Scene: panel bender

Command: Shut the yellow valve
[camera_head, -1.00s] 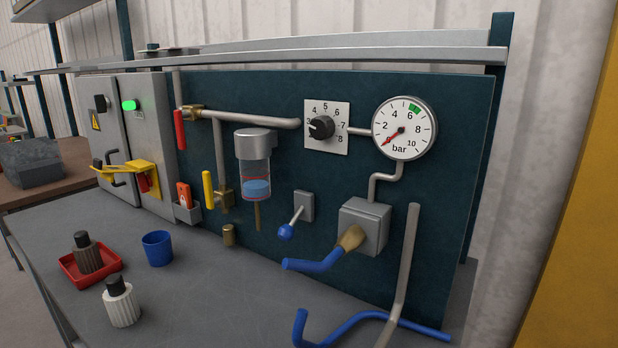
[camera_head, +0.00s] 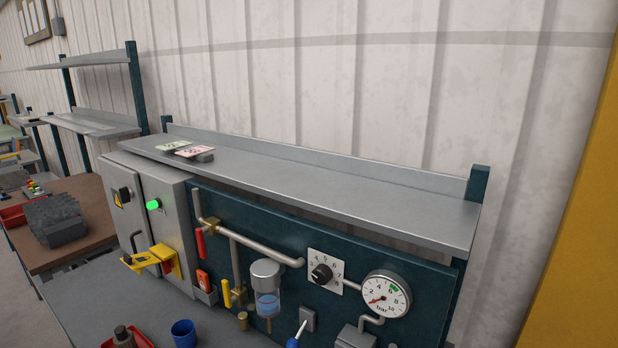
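The yellow valve handle (camera_head: 227,293) hangs vertically on the dark teal panel (camera_head: 215,225). It sits at a brass valve body (camera_head: 240,297) low on a vertical pipe, left of the clear filter bowl (camera_head: 267,300). A red valve handle (camera_head: 200,243) hangs above and left of it at the upper pipe. The round gauge (camera_head: 386,297) has its red needle near the low end of the scale. Neither of my grippers shows in the view.
A grey cabinet (camera_head: 172,199) with a lit green lamp stands left of the panel. A grey shelf (camera_head: 330,184) juts out above it. A blue cup (camera_head: 184,333) and red tray (camera_head: 140,338) stand on the bench (camera_head: 95,300), with bare surface to their left.

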